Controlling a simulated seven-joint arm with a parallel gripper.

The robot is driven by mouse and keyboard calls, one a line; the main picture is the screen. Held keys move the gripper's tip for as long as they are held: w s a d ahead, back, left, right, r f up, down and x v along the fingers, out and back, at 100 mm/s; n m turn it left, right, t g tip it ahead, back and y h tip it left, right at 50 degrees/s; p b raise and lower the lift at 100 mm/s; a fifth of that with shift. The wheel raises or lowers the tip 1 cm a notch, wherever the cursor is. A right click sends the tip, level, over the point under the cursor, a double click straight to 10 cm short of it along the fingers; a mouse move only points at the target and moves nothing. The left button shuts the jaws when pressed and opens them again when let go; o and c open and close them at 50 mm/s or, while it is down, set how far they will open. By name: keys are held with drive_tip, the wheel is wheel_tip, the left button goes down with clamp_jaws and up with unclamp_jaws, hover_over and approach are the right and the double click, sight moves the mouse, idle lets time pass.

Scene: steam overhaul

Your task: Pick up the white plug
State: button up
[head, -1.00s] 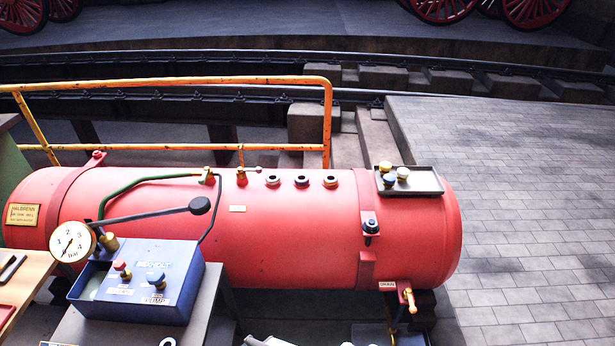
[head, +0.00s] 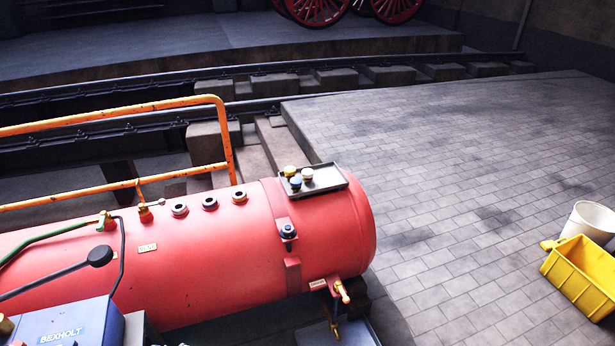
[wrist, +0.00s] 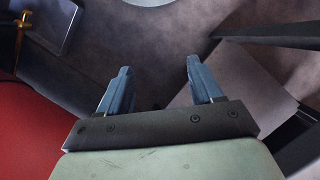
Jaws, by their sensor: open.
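The white plug (head: 307,174) stands on a small grey tray (head: 330,182) on top of the right end of the red boiler (head: 200,260). A yellow plug (head: 290,171) and a blue-topped plug (head: 296,183) stand close to its left on the same tray. My gripper (wrist: 159,82) shows only in the wrist view. Its two blue-grey fingers are spread wide with nothing between them. It points down at dark floor, with a red curved surface (wrist: 30,135) at the left. No plug shows in the wrist view.
A dark fitting (head: 288,232) stands in front of the tray. An orange rail (head: 225,130) rises behind. A yellow crate (head: 580,278) and a white bucket (head: 590,222) stand on the paving at right.

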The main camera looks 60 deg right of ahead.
drive_tip(key=w+d+r+n+t, duration=0.1)
drive_tip(key=w+d+r+t, duration=0.1)
drive_tip(key=w+d+r, duration=0.35)
drive_tip(key=w+d+r+n+t, duration=0.1)
drive_tip(key=w+d+r, duration=0.1)
drive_tip(key=w+r, duration=0.65)
drive_tip(key=w+d+r+n+t+h, duration=0.1)
drive_tip(key=w+d+r+n, duration=0.1)
drive_tip(key=w+d, duration=0.5)
drive_tip(key=w+d+r+n+t, duration=0.1)
drive_tip(key=w+d+r+n, duration=0.15)
drive_tip(key=d, duration=0.85)
drive_tip(key=d+r+n+h, duration=0.1)
drive_tip(key=d+r+n, duration=0.15)
drive_tip(key=d, duration=0.95)
drive_tip(key=n+g+h, duration=0.2)
drive_tip(key=n+h, duration=0.1)
drive_tip(key=n, duration=0.5)
approach(307, 171)
drive_tip(key=x, duration=0.5)
drive_tip(key=shift+d+f, duration=0.1)
drive_tip(key=shift+f, duration=0.1)
drive_tip(key=shift+y, duration=0.3)
drive_tip(key=shift+x, duration=2.6)
drive_tip(key=shift+s, duration=0.1)
drive_tip(key=c, duration=0.9)
